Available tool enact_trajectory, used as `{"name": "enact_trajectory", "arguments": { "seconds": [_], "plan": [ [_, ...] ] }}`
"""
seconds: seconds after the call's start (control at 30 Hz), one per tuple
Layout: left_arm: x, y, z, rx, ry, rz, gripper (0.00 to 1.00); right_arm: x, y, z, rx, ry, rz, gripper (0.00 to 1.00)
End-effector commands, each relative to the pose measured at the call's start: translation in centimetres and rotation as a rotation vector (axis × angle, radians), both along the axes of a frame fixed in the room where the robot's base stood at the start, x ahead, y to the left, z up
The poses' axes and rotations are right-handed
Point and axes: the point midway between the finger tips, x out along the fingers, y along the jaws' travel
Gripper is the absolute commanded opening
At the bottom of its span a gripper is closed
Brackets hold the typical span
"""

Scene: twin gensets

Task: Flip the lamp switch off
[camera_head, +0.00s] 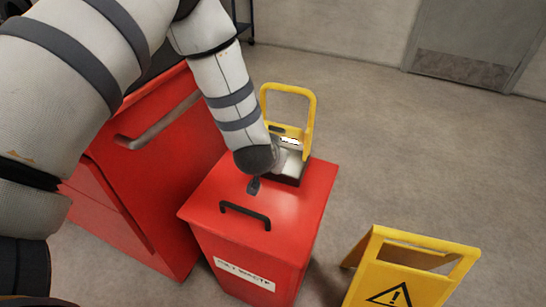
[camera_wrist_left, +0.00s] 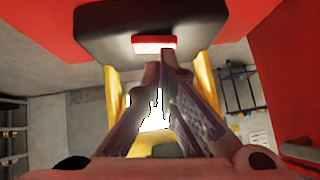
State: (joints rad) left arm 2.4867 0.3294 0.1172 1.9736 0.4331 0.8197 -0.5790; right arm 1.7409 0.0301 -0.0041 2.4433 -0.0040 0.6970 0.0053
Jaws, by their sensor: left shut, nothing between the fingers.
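The lamp (camera_head: 288,118) stands on the red bin's lid, with a yellow frame, a dark base and a bright white lit panel. In the left wrist view, its black base (camera_wrist_left: 105,32) carries a small red and white switch (camera_wrist_left: 155,45), and the white glow (camera_wrist_left: 150,112) shows behind my fingers. My left gripper (camera_wrist_left: 162,58) is shut and empty, its fingertips right at the lower edge of the switch; I cannot tell whether they touch it. My right gripper is not in view.
The lamp stands on a red waste bin (camera_head: 300,205) with a black lid handle (camera_head: 245,214). A larger red cabinet (camera_head: 165,165) is close at left. A yellow warning sign (camera_head: 410,270) stands at lower right. The floor to the right is open.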

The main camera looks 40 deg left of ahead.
Motion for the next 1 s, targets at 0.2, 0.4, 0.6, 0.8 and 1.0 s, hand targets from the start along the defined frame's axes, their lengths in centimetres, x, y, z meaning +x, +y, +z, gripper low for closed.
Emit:
{"name": "enact_trajectory", "arguments": {
  "seconds": [0.2,0.4,0.6,0.8,1.0],
  "plan": [
    [0.0,0.0,0.1,0.0,-0.001,0.0,0.0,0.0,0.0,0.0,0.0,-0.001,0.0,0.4],
    [-0.1,0.6,-0.4,-0.086,-0.027,0.005,0.0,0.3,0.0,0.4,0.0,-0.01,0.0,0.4],
    [0.0,0.4,-0.5,-0.087,-0.026,0.001,0.0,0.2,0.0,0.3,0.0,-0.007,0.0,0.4],
    [0.1,-0.1,-0.5,-0.086,-0.026,-0.002,0.0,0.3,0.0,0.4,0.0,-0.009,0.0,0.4],
    [0.3,-1.0,-0.6,-0.087,-0.025,-0.003,0.0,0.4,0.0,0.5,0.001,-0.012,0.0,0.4]
  ]
}}
